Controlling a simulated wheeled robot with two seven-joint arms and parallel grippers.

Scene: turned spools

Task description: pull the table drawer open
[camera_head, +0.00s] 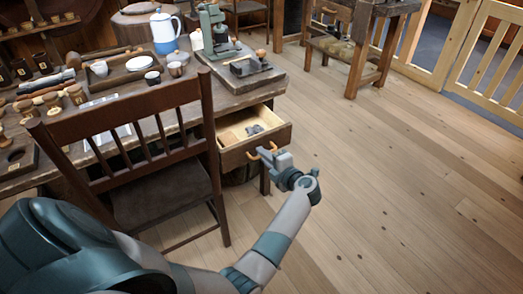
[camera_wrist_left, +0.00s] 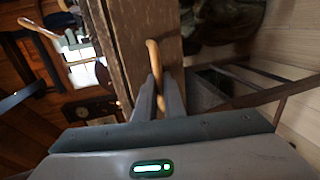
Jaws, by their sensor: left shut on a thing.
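The table drawer (camera_head: 282,134) stands partly open under the right end of the wooden table (camera_head: 200,104), and its pale inside shows a few small dark items. Its tan, curved handle (camera_head: 262,150) is on the dark wooden front. My left gripper (camera_head: 268,155) is at the drawer front, shut on this handle. In the left wrist view the handle (camera_wrist_left: 153,56) passes between the two grey fingers of the left gripper (camera_wrist_left: 160,92), and the drawer's wooden face is just beyond. My right gripper is not in view.
A dark wooden chair (camera_head: 135,128) stands left of the drawer, close to my left arm. The tabletop holds a tray (camera_head: 105,80), a blue and white pot (camera_head: 163,32) and a small machine (camera_head: 214,32). The plank floor right of the drawer is clear.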

